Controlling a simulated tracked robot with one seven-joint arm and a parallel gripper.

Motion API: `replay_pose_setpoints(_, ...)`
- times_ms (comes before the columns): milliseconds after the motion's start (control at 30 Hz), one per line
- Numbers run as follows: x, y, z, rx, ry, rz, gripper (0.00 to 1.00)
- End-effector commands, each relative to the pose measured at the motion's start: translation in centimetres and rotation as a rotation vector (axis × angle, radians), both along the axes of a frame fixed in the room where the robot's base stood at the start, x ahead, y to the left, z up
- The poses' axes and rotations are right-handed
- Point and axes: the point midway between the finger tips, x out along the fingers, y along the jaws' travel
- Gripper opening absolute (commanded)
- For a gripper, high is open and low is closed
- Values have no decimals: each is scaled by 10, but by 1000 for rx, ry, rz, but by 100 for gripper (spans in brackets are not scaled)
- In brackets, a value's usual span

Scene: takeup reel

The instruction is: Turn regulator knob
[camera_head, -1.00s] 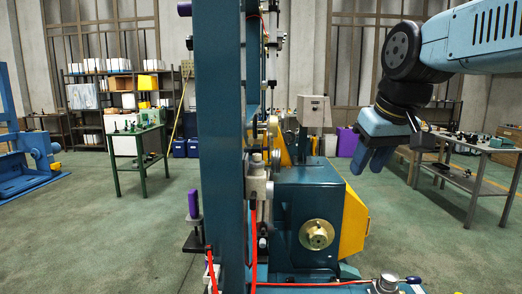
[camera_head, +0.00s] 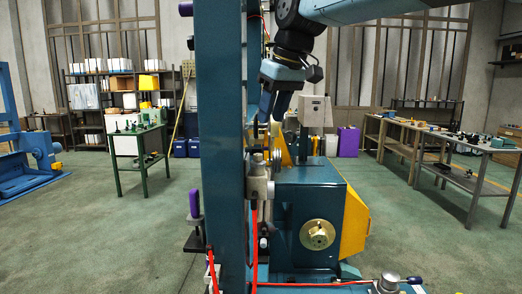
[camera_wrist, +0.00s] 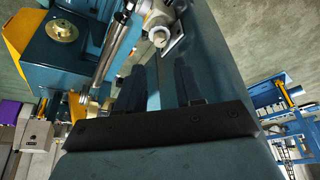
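A silver regulator (camera_head: 260,188) is mounted on the side of the tall blue column, with a red hose below it. A small grey part that looks like its knob (camera_head: 257,162) sits on top. My gripper (camera_head: 267,112) points down above the regulator and beside the column, apart from the knob. In the wrist view the two fingers (camera_wrist: 160,85) are spread with nothing between them. The silver regulator body (camera_wrist: 158,20) shows beyond the fingertips there.
The blue column (camera_head: 218,140) stands close to my gripper. A blue machine housing (camera_head: 300,215) with a brass hub (camera_head: 317,235) and a yellow guard (camera_head: 354,224) is to the right. Metal rods (camera_wrist: 118,50) run near the fingers. Workbenches stand well back.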

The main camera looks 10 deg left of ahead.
Motion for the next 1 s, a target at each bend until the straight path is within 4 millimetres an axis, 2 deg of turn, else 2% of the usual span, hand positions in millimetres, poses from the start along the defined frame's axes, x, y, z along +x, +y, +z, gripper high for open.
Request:
replay_pose_setpoints(100,6,6,-21,-3,4,-1,36)
replay_pose_setpoints(500,23,24,-81,-1,2,-1,36)
replay_pose_setpoints(700,27,28,-95,0,1,-1,36)
replay_pose_setpoints(1000,28,29,-99,0,0,-1,36)
